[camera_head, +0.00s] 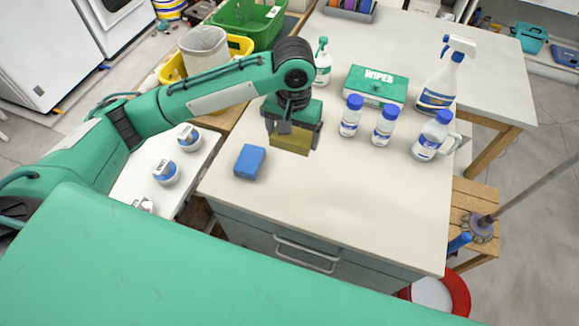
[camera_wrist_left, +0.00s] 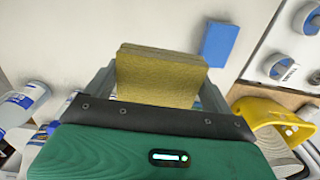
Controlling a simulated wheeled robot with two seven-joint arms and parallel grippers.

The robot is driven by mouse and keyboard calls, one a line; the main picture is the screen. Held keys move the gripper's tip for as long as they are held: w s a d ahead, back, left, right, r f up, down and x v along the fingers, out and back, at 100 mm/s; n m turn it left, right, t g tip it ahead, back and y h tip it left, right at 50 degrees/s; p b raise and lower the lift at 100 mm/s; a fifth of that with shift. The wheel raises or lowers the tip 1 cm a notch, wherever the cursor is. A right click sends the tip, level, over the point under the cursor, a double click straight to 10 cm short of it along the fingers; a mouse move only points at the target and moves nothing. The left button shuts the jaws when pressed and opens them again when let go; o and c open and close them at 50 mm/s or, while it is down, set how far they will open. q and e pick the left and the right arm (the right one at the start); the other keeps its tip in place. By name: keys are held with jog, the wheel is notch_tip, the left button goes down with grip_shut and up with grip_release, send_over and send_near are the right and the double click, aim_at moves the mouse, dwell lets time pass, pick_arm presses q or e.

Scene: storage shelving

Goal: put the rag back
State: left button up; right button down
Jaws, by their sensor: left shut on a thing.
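The rag is a folded olive-yellow cloth (camera_head: 290,144), held in my left gripper (camera_head: 293,128) over the white counter top (camera_head: 310,205). The wrist view shows the rag (camera_wrist_left: 158,78) with layered edges, between the two fingers of my left gripper (camera_wrist_left: 158,92). The gripper is shut on it. I cannot tell whether the rag's lower edge touches the counter. A blue sponge-like block (camera_head: 250,161) lies on the counter just left of the rag. My right gripper is not in view.
A green wipes box (camera_head: 376,86), two small blue-capped bottles (camera_head: 351,115), a jug (camera_head: 430,136) and spray bottles (camera_head: 443,78) stand behind and to the right. White jars (camera_head: 166,172) sit in the open area at left. The counter's front is clear.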

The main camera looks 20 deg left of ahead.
pick_arm(q)
send_over(292, 175)
notch_tip(292, 175, down, 10)
jog(key=shift+r+p, duration=0.2)
jog(key=shift+p, duration=0.2)
notch_tip(292, 175, down, 5)
jog(key=o, duration=0.8)
jog(key=shift+f+p, duration=0.1)
jog(key=shift+p, duration=0.2)
